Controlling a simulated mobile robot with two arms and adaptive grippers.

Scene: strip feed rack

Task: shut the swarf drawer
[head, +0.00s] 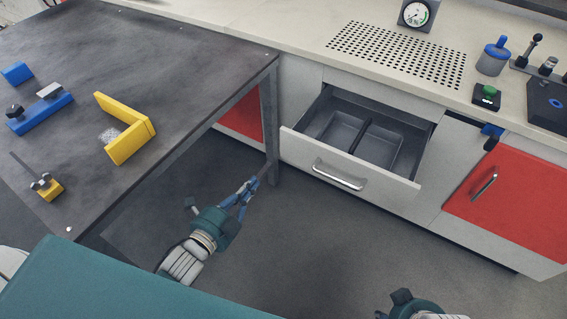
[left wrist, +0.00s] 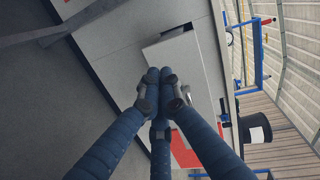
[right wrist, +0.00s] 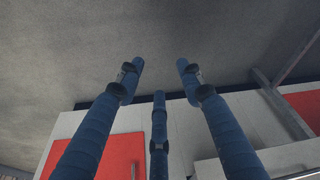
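The swarf drawer (head: 295,150) stands pulled out of the white cabinet in the head view. It has a pale front with a silver bar handle (head: 338,181) and a dark grey inside with two trays. My left gripper (head: 254,183) is low over the floor, left of the drawer front and apart from it. Its fingers (left wrist: 159,72) are together with nothing seen between them; the drawer front (left wrist: 205,60) shows beyond them. My right gripper shows only partly at the bottom edge of the head view. In the right wrist view its fingers (right wrist: 160,65) are spread and empty.
A dark steel table (head: 190,60) with yellow and blue fixtures stands left; its leg (head: 269,130) is close to the drawer's left end. A red cabinet door (head: 515,200) is to the right. The floor (head: 310,240) before the drawer is clear.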

